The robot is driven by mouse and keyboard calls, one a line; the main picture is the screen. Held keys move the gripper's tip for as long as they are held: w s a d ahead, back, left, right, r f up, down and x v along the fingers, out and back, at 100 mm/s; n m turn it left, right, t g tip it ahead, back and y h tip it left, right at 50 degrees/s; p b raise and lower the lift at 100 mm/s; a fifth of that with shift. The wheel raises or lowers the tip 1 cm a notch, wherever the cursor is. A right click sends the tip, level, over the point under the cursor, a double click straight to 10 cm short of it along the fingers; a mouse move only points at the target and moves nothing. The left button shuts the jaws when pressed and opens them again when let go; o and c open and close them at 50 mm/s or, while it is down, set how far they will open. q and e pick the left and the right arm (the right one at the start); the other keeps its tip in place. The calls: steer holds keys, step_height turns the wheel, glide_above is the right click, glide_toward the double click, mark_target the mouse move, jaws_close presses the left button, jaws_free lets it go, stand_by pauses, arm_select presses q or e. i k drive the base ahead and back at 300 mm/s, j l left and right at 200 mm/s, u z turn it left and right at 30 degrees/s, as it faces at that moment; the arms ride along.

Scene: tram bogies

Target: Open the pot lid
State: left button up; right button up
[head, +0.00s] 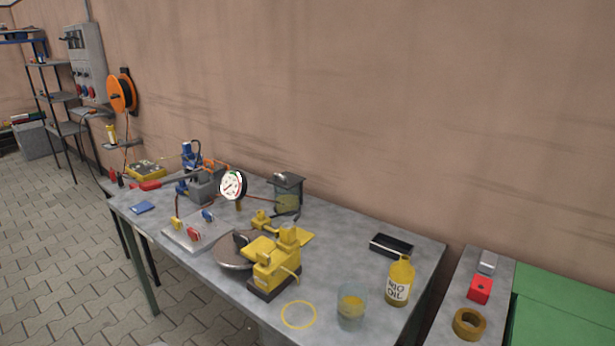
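A round grey-brown, lid-like disc with a lighter rim (230,255) lies near the front edge of the workbench, partly hidden by a yellow device (272,262). Behind it stands a clear container with yellowish contents (287,203) and a dark flat lid (287,180), which looks closed. A small light knob or part shows on top of that lid. I cannot tell for sure which of these two is the pot. Neither of my grippers is in view.
The grey workbench (360,275) also holds a dial gauge (232,186), a yellow bottle (399,282), a glass cup (351,308), a yellow ring (298,315) and a black tray (391,245). A side table (488,290) and green box (570,300) stand at right.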

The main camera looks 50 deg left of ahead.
mark_target(286, 179)
steer(key=u, duration=1.7)
